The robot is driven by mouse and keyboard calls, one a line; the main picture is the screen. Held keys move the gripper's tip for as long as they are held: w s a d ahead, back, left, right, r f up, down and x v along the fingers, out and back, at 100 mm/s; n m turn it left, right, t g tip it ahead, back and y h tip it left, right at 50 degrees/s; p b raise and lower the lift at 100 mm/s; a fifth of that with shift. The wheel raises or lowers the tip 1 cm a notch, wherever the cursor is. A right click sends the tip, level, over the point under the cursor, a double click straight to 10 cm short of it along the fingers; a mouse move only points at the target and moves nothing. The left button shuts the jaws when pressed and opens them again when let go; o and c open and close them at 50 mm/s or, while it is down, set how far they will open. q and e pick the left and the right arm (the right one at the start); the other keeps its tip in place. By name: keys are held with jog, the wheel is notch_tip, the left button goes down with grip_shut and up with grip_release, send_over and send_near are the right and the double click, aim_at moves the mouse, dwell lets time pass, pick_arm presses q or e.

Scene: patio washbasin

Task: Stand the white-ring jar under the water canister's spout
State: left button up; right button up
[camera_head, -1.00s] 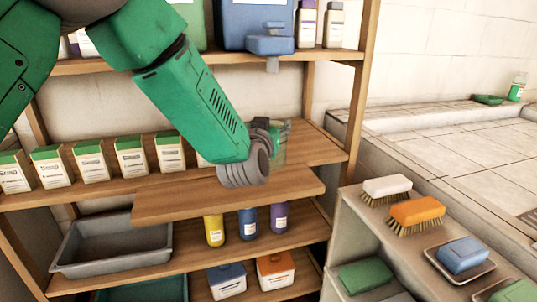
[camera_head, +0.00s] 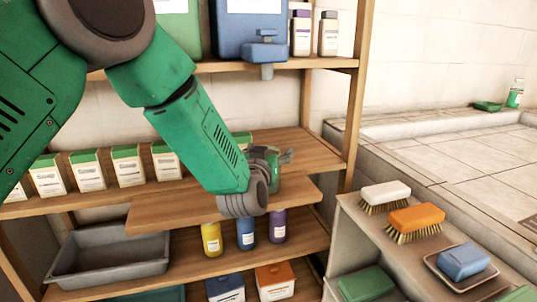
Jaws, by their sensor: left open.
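The blue water canister (camera_head: 237,28) stands on the upper shelf. Its spout (camera_head: 267,72) hangs past the shelf's front edge. My left gripper (camera_head: 284,157) is open, below the spout and over the wooden shelf area. A translucent greenish jar (camera_head: 275,181) shows right beside the gripper, partly hidden by my wrist. I cannot make out a white ring on it, nor whether it touches the shelf. My right gripper is not in view.
Several soap boxes (camera_head: 129,166) line the middle shelf at left. A pull-out board (camera_head: 160,217) juts forward, mostly bare. Yellow, blue and purple bottles (camera_head: 246,230) and a grey tub (camera_head: 110,258) are below. Brushes (camera_head: 414,219) lie on the right stand.

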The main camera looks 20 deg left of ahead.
pick_arm(q)
jog(key=s+p, duration=0.2)
jog(key=s, duration=0.9)
jog(key=s+a+f+g, duration=0.1)
jog(key=s+f+g, duration=0.2)
jog(key=s+f, duration=0.35)
jog(key=s+a+f+m+g+h, duration=0.1)
jog(key=s+a+f+g, duration=0.15)
jog(key=f, duration=0.75)
jog(key=s+f+g, duration=0.3)
jog(key=s+f, duration=0.2)
jog(key=f, duration=0.3)
jog(key=s+a+f+g, duration=0.2)
jog(key=s+f+g, duration=0.2)
jog(key=s, duration=0.7)
jog(key=s+a+f+g, duration=0.3)
jog(key=s+f, duration=0.4)
jog(key=s, duration=0.4)
jog(key=shift+s+a+g, duration=0.2)
jog(key=shift+a+g, duration=0.05)
jog(key=shift+g, duration=0.6)
notch_tip(320, 180, up, 3)
jog(key=p, duration=0.3)
jog(key=shift+w+r, duration=0.15)
jog(key=shift+r, duration=0.05)
